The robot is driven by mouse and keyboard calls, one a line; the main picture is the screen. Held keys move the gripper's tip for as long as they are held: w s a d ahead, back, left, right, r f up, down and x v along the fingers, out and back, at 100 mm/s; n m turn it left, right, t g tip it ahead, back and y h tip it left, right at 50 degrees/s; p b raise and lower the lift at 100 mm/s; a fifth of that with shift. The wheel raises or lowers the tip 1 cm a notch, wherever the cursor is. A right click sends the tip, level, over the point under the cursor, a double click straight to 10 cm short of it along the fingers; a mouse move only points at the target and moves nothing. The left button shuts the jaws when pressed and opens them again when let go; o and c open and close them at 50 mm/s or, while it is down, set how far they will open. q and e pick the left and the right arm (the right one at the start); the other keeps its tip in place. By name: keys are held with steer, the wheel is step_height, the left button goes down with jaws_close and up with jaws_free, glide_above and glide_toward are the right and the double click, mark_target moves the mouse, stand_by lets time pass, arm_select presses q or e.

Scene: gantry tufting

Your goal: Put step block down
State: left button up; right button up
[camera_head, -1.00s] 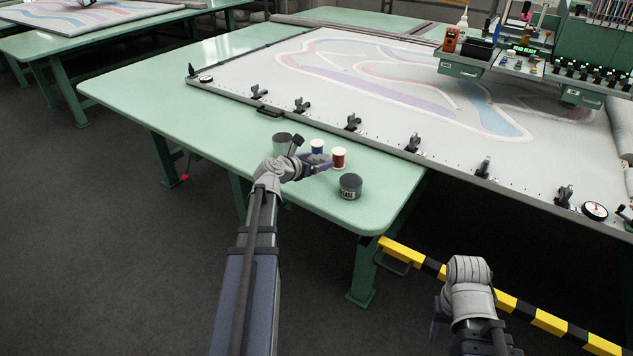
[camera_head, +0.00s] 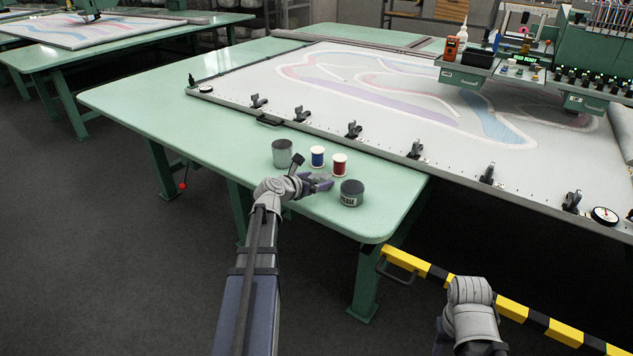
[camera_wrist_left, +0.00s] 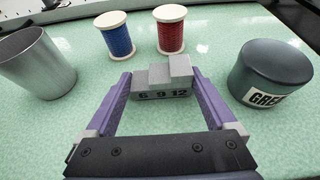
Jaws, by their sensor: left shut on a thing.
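The step block (camera_wrist_left: 165,78) is a small grey stepped piece marked 6, 9 and 12. In the left wrist view it sits between the purple fingers of my left gripper (camera_wrist_left: 160,85), which is shut on it. In the head view the left gripper (camera_head: 320,184) is at the green table (camera_head: 190,120), in front of the spools and left of the dark tin. The block is hard to make out there. Whether its underside touches the table I cannot tell. My right arm shows at lower right; its fingers are not seen.
Around the block stand a grey metal cup (camera_head: 282,153), a blue spool (camera_head: 317,156), a red spool (camera_head: 339,164) and a dark labelled tin (camera_head: 351,192). A clamped frame edge (camera_head: 354,130) lies behind. A yellow-black bar (camera_head: 510,306) is at right.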

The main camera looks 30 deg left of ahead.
arm_select(q)
steer(key=o, duration=1.4)
steer(key=shift+o, duration=0.2)
steer(key=shift+s+r+p, duration=0.25)
steer(key=shift+p, duration=0.05)
steer(key=p+v, duration=0.4)
steer(key=v, duration=0.7)
steer(key=shift+s, duration=0.25)
